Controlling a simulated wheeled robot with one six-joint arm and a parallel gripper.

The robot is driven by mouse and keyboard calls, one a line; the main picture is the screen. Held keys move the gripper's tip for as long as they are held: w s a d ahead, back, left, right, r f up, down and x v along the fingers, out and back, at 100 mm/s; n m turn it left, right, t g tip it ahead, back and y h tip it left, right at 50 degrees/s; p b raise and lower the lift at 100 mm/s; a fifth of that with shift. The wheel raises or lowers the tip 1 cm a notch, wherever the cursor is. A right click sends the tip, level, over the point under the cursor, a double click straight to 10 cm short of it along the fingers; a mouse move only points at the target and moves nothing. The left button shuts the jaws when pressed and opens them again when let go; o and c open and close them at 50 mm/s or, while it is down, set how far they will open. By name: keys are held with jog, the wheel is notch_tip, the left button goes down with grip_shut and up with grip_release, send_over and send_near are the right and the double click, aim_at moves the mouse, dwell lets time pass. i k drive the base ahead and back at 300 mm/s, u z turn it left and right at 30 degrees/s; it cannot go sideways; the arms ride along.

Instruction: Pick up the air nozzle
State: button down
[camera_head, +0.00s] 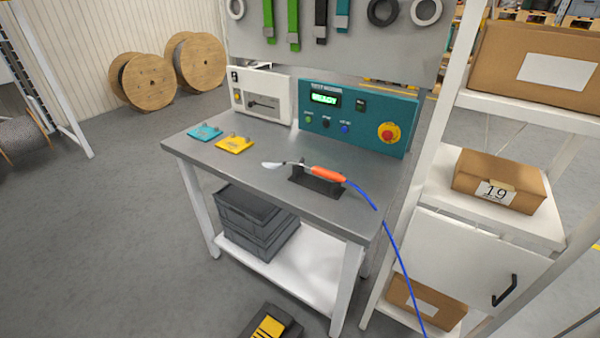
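The air nozzle (328,173) has an orange handle, a thin pale tube and a light tip that points left. It rests across a black stand (316,186) on the grey workbench (262,182), near the right side of its top. A blue hose (390,236) runs from the handle's right end over the bench edge and down towards the floor. My gripper is not in view, and nothing is seen touching the nozzle.
Behind the nozzle stands a teal test panel (360,118) with a red button, beside a white box (262,95). Teal (205,133) and yellow (235,145) plates lie left. A white shelf (465,205) stands close on the right. The bench's front left is clear.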

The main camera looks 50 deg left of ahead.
aim_at(321, 171)
jog(key=u, duration=0.65)
jog(key=i, duration=1)
jog(key=u, duration=3.45)
